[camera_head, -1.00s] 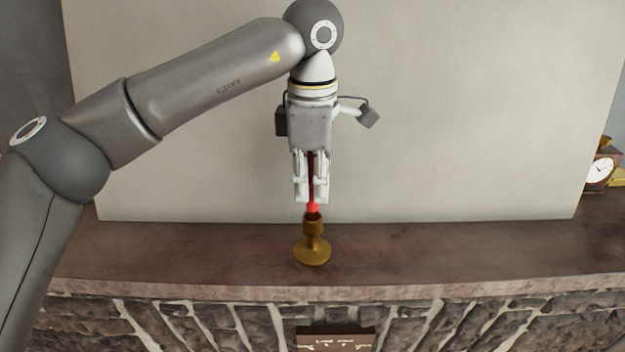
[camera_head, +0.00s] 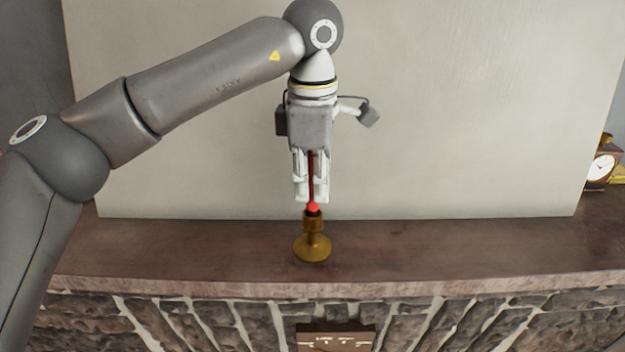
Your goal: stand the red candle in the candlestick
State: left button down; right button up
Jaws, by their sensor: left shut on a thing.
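The brass candlestick (camera_head: 313,247) stands upright on the mantel shelf, near the middle of the view. The red candle (camera_head: 312,207) is upright, and its lower end shows at the mouth of the candlestick's cup. I cannot tell from this angle whether that end is inside the cup or just above or behind it. My left gripper (camera_head: 311,198) points straight down over the candlestick and is shut on the candle. The fingers hide part of the candle; a dark red strip of it shows between them. My right gripper is not in view.
The brown mantel shelf (camera_head: 450,245) is clear on both sides of the candlestick. A pale wall panel (camera_head: 450,120) rises behind it. A clock (camera_head: 601,165) stands at the far right. A small dark sign (camera_head: 336,338) is on the stone front below.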

aim_at(312, 207)
pick_arm(q)
jog(key=shift+f+b, duration=1.15)
jog(key=shift+f, duration=0.4)
dwell(1.5)
dwell(0.4)
jog(key=c, duration=1.3)
grip_release()
jog(key=shift+c, duration=0.2)
jog(key=shift+r, duration=0.25)
notch_tip(312, 207, up, 12)
jog(key=shift+f, duration=0.25)
